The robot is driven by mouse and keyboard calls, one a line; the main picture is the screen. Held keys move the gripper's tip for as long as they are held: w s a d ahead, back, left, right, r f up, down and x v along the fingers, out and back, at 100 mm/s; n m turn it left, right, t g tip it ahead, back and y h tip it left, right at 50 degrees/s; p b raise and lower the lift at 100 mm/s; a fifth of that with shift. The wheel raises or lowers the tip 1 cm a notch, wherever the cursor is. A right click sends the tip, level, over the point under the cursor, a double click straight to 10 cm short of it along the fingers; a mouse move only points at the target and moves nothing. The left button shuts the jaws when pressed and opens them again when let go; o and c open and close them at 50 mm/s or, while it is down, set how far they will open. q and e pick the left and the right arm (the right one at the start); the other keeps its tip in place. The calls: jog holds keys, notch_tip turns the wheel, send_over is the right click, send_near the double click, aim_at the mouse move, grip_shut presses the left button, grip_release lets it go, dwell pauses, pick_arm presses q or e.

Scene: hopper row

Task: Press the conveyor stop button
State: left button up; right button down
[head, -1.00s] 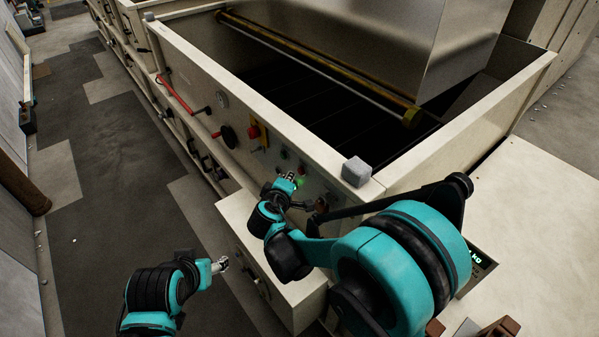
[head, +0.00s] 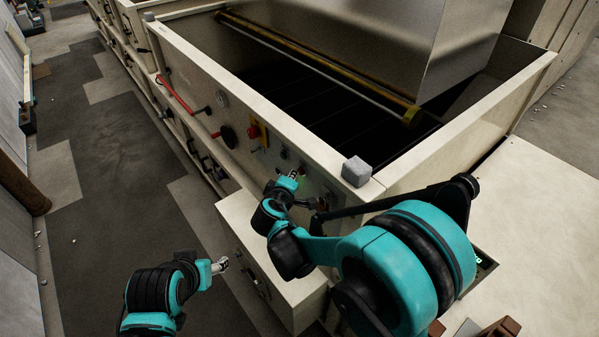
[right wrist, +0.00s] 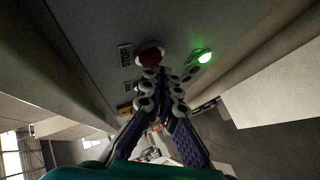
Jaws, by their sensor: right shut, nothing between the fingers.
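A control panel (head: 240,122) runs along the side of the cream hopper. My right gripper (head: 292,174) is shut and empty, close in front of the panel's near end. In the right wrist view, a round dark-red button (right wrist: 150,55) sits just beyond my shut fingertips (right wrist: 165,74). I cannot tell whether they touch it. A lit green button or lamp (right wrist: 203,57) is to its right. In the head view, a red knob on a yellow plate (head: 253,132) is farther along the panel. My left gripper (head: 220,265) is small and low, away from the panel; its jaws are unclear.
A black knob (head: 228,136), a gauge (head: 222,98) and a red handle (head: 176,95) are farther along the panel. A grey block (head: 356,171) sits on the hopper's near corner. A cream cabinet (head: 262,250) stands below my right gripper. The floor aisle (head: 110,160) at left is clear.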

jog(key=shift+w+d, duration=0.2)
jog(key=shift+d, duration=0.1)
dwell(0.4)
jog(key=shift+a, duration=0.1)
jog(key=shift+s+a, duration=0.5)
jog(key=shift+a, duration=0.15)
jog(key=s+a, duration=0.1)
jog(key=a, duration=0.1)
jog(key=s+a, duration=0.1)
jog(key=a, duration=0.1)
jog(key=shift+s+b, duration=0.4)
dwell(0.7)
